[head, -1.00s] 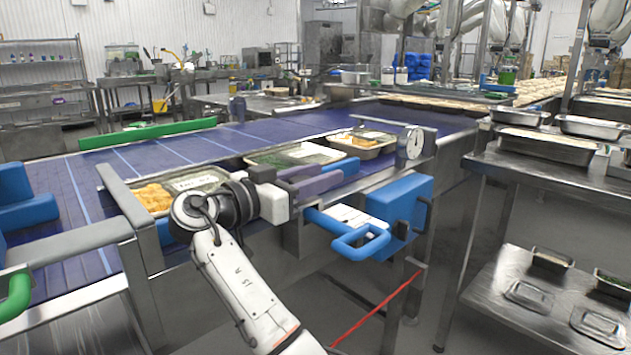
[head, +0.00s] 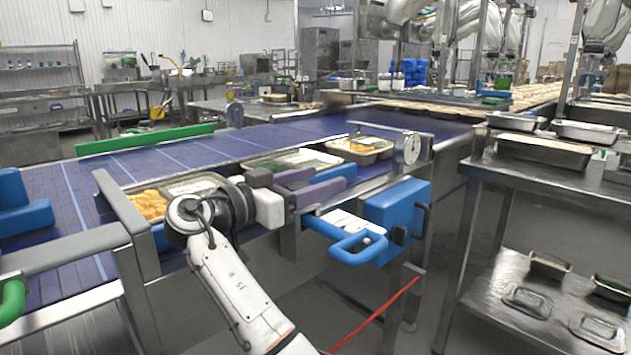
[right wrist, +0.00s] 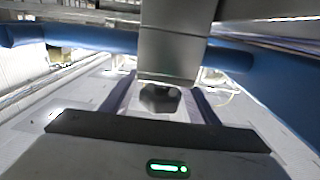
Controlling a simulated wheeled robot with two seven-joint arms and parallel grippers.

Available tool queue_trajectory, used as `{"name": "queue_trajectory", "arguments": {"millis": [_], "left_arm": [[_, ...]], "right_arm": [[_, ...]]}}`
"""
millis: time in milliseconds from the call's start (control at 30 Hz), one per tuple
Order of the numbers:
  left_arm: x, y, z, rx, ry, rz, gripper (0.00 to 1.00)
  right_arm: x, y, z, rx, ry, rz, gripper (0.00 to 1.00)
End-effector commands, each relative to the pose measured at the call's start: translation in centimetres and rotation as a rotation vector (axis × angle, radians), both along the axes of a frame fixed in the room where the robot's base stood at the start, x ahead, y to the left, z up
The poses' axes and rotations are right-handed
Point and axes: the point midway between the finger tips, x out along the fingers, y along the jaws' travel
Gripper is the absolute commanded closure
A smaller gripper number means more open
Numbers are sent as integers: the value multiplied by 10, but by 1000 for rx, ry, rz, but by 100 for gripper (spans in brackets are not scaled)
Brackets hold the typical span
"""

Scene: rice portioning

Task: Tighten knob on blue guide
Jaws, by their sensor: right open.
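My right gripper (head: 325,180) reaches over the near edge of the conveyor in the head view, with its purple fingers beside a blue guide bar (head: 334,174). In the right wrist view, the gripper (right wrist: 160,92) is open, with one purple finger on each side of a dark faceted knob (right wrist: 160,100). The knob sits below a grey metal block (right wrist: 170,45), with blue guide bar (right wrist: 232,58) to either side. I cannot tell whether the fingers touch the knob. In the head view the knob is hidden. My left gripper is out of view.
Food trays (head: 150,205) stand on the blue conveyor (head: 185,150) behind my gripper. A round dial (head: 409,147) and a blue box with a handle (head: 395,210) are to the right. A steel table (head: 540,172) with pans stands farther right.

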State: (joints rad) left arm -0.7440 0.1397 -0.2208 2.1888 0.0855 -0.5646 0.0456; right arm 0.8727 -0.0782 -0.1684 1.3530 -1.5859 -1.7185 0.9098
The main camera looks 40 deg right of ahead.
Motion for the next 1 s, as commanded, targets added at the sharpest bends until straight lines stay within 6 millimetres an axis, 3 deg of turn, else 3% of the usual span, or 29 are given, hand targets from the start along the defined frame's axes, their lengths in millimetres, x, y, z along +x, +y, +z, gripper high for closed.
{"name": "queue_trajectory", "arguments": {"millis": [167,533,700,1000], "left_arm": [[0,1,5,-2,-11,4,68],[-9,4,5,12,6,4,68],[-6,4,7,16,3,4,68],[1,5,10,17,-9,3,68]], "right_arm": [[0,0,20,0,-5,0,46],[0,0,88,0,-4,0,46],[0,0,99,0,-2,0,46],[0,0,100,0,-1,0,46]]}}
